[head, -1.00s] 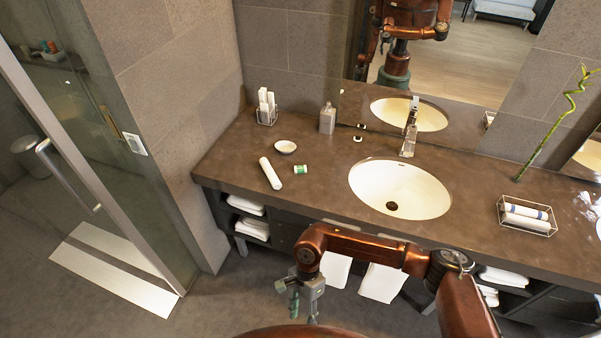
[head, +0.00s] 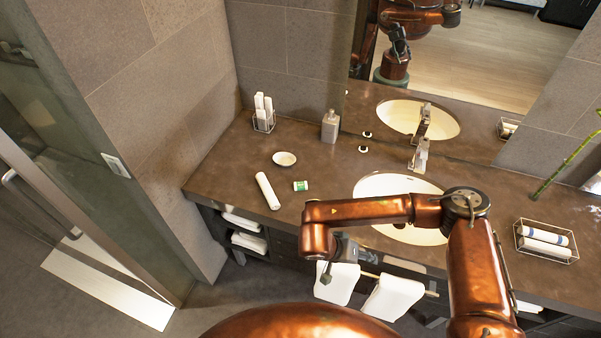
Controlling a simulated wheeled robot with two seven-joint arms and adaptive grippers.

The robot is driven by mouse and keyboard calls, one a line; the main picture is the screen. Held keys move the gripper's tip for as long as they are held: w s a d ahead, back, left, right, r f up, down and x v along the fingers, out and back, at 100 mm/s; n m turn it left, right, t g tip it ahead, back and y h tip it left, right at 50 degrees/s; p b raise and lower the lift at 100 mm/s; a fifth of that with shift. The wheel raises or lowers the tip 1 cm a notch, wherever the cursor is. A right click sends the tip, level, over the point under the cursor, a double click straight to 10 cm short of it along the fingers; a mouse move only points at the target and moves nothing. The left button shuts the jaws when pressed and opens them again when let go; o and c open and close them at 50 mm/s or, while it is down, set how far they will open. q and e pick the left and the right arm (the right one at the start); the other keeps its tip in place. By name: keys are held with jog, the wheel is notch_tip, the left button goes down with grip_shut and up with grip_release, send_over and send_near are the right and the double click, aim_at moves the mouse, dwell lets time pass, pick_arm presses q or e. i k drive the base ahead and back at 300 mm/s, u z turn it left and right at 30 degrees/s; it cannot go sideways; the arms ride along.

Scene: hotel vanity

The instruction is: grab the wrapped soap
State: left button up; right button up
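A small green and white item (head: 301,186), which looks like the wrapped soap, lies on the brown vanity counter (head: 235,165), left of the sink. My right arm reaches in from the lower right across the front of the sink. My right gripper (head: 327,272) hangs in front of the counter's front edge, nearer to me than the soap and apart from it. It is partly hidden by my arm, and its fingers are too unclear to tell open from shut. My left gripper is not in view.
A white rolled item (head: 267,191) lies just left of the soap, and a small white dish (head: 284,158) sits behind it. A bottle (head: 330,126) and a wire holder (head: 264,121) stand at the back. White towels (head: 393,297) hang below the counter.

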aim_at(303, 185)
jog(key=i, duration=0.85)
jog(key=k, duration=0.35)
